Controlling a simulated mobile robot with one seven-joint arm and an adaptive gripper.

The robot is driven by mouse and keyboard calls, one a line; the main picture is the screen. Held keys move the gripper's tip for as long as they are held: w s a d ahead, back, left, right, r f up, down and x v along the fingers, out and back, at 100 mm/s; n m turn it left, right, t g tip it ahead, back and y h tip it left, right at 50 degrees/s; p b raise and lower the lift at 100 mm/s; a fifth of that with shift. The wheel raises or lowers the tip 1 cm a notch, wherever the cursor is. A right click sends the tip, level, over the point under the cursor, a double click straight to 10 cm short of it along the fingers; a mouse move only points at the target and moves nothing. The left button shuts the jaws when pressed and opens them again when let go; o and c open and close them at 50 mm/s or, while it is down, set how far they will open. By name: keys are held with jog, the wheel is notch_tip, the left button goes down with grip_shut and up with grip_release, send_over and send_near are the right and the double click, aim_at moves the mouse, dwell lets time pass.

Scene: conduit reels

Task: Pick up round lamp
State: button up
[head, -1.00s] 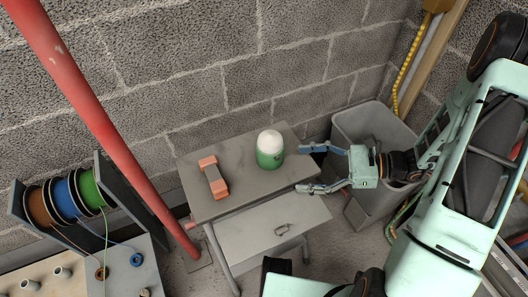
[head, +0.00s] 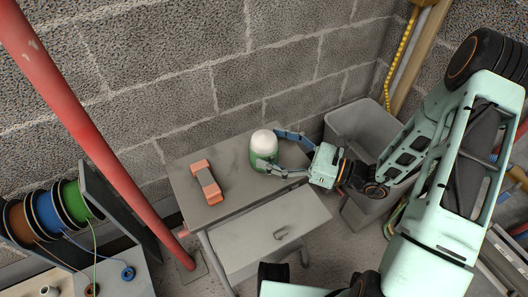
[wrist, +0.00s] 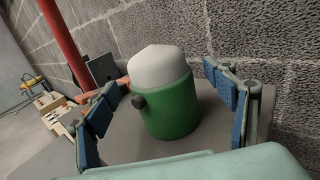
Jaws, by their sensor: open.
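The round lamp (head: 264,148) has a green body and a white domed top. It stands upright on the small grey table (head: 226,205) against the wall. In the wrist view the lamp (wrist: 168,105) shows a dark knob on its left side and sits between the blue-padded fingers. My gripper (head: 281,154) is open, with its fingers reaching to either side of the lamp from the right. In the wrist view a gap shows between the lamp and the fingers of my gripper (wrist: 165,95).
An orange and grey tool (head: 206,183) lies on the table left of the lamp. A grey bin (head: 362,130) is at the right. A red pole (head: 95,140) slants at the left, beside cable reels (head: 47,212).

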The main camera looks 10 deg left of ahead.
jog(key=shift+x, duration=1.25)
jog(key=c, duration=1.4)
jog(key=shift+c, duration=0.7)
jog(key=shift+r, duration=0.15)
